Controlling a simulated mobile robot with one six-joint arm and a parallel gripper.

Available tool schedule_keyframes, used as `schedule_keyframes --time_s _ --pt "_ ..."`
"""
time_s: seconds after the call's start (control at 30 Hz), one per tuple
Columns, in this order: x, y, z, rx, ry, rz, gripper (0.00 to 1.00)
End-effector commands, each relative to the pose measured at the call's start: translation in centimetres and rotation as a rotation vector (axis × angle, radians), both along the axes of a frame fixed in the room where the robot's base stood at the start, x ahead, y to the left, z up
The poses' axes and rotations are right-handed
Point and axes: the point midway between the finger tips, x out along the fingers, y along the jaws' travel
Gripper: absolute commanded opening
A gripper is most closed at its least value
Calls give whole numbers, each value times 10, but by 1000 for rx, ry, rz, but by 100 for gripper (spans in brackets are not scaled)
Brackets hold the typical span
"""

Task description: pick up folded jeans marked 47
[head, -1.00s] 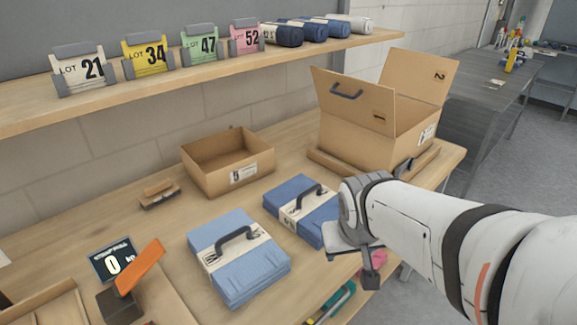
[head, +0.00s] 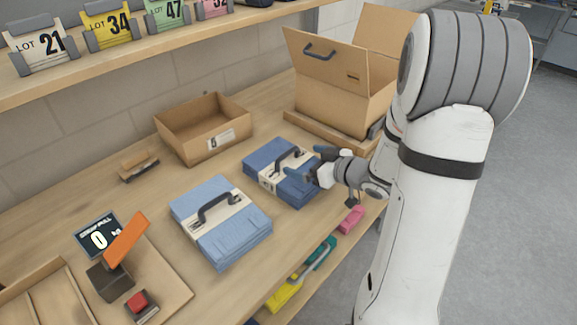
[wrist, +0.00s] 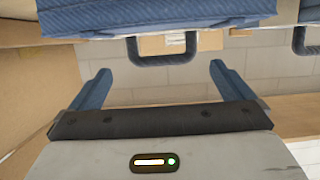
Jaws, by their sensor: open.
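Two folded jeans stacks lie on the wooden bench, each with a pale paper band and a dark carry handle. The lighter stack (head: 218,237) is nearer; the darker blue stack (head: 262,153) lies behind it to the right. I cannot read a number on either band. My gripper (head: 310,163) is open and empty, at the right side of the darker stack, close to its handle (head: 289,158). In the wrist view this stack (wrist: 160,14) fills the top edge, and its handle (wrist: 165,60) shows between the two spread blue fingertips (wrist: 160,69).
An open carton (head: 340,100) stands behind the darker stack, and a low open box (head: 190,140) is at the back. Lot cards, including a green 47 (head: 168,12), stand on the shelf (head: 130,57).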

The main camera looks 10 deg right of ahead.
Motion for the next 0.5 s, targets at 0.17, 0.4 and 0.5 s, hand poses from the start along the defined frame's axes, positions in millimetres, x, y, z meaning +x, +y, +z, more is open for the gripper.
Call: schedule_keyframes --time_s 0.17,0.4,0.5 --pt "14 13 -6 5 -2 10 100" --pt "38 31 -21 4 -1 10 100" --pt "48 39 -25 3 -1 9 100"
